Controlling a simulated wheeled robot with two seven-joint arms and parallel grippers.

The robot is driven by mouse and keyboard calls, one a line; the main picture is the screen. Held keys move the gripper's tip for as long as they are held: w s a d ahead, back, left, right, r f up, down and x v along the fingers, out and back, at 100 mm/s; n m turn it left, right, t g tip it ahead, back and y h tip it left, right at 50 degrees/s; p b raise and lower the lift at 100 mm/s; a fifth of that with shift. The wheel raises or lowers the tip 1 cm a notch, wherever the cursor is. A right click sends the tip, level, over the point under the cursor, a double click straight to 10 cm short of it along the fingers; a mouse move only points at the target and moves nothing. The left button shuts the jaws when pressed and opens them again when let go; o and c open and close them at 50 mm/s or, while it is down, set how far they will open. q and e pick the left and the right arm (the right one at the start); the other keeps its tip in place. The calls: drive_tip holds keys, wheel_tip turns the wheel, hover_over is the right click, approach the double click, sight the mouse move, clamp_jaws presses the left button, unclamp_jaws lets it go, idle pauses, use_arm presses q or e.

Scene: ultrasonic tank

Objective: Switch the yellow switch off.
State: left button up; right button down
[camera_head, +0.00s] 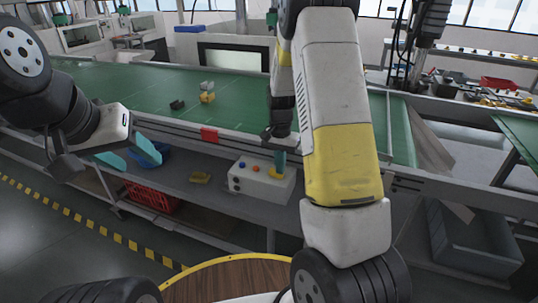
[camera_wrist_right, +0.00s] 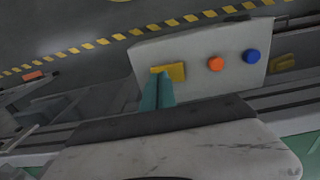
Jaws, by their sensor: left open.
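The white control box (camera_head: 262,184) sits on the shelf below the conveyor. It carries a blue button, an orange button and the yellow switch. In the right wrist view, the yellow switch (camera_wrist_right: 176,71) is at the left of the box face, beside the orange button (camera_wrist_right: 215,64) and the blue button (camera_wrist_right: 252,56). My right gripper (camera_head: 279,160) has its teal fingers together, over the switch end of the box. In the wrist view its fingertips (camera_wrist_right: 160,80) overlap the switch's lower left; contact cannot be told. My left gripper (camera_head: 128,155) is open and empty, left of the box.
The green conveyor (camera_head: 140,90) runs behind and above the shelf, with small blocks (camera_head: 207,93) on it. A yellow object (camera_head: 200,177) and a blue bin (camera_head: 152,162) lie left of the box. A red crate (camera_head: 150,198) is lower left.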

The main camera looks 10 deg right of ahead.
sight(274, 170)
drive_tip(key=shift+s+a+f, duration=0.1)
drive_tip(key=shift+s+f, duration=0.05)
drive_tip(key=shift+f, duration=0.25)
drive_tip(key=shift+w+a+r, duration=0.15)
drive_tip(key=shift+w+a, duration=0.4)
drive_tip(key=shift+a, duration=0.3)
drive_tip(key=shift+w+r, duration=0.1)
drive_tip(key=shift+r, duration=0.35)
wheel_tip(274, 170, up, 14)
drive_tip(key=shift+w+f, duration=0.2)
